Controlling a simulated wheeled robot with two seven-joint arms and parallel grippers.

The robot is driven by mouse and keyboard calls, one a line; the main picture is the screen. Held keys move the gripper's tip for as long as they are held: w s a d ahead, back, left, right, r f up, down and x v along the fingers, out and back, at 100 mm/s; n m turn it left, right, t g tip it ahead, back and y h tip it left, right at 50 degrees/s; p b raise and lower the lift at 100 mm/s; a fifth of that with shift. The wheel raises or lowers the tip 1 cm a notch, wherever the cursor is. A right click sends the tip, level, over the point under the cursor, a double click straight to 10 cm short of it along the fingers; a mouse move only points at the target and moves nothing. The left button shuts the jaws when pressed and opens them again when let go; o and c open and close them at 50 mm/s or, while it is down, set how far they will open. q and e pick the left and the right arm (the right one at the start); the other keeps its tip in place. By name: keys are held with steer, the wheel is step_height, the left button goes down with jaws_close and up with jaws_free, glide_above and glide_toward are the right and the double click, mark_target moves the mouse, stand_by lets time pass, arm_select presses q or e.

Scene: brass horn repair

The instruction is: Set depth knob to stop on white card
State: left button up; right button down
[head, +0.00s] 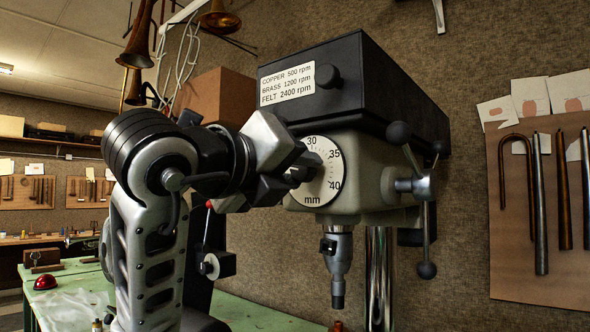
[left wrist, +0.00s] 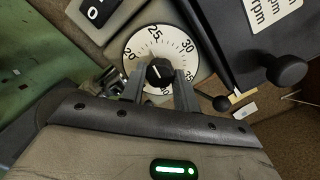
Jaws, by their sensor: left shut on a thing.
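The depth dial (head: 327,187) is a white disc marked in mm on the drill press front; 30, 35 and 40 show in the head view. In the left wrist view, the dial (left wrist: 136,50) shows 20, 25, 30 and 35. The black depth knob (left wrist: 159,72) sits at its centre, with a small pale mark. My left gripper (head: 298,174) covers the dial's left part; its fingers (left wrist: 159,84) are shut on the knob's sides. My right gripper is not in view.
A white speed label (head: 287,83) and a black knob (head: 328,76) are on the dark head cover. A ball-ended feed lever (head: 400,134) stands right of the dial. The chuck (head: 337,268) hangs below. A green bench (head: 255,315) lies underneath.

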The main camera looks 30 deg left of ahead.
arm_select(q)
steer(key=m+b, duration=0.1)
steer(key=m, duration=0.2)
steer(key=shift+a+f, duration=0.1)
steer(key=m, duration=0.4)
steer(key=shift+b, duration=0.3)
steer(key=m, duration=0.6)
steer(key=shift+m+h, duration=0.3)
steer(key=shift+m, duration=0.9)
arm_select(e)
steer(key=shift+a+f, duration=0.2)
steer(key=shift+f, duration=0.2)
arm_select(q)
steer(key=shift+t, duration=0.3)
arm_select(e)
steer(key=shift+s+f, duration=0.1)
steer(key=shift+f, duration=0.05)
arm_select(q)
steer(key=o, duration=1)
steer(key=shift+c, duration=0.2)
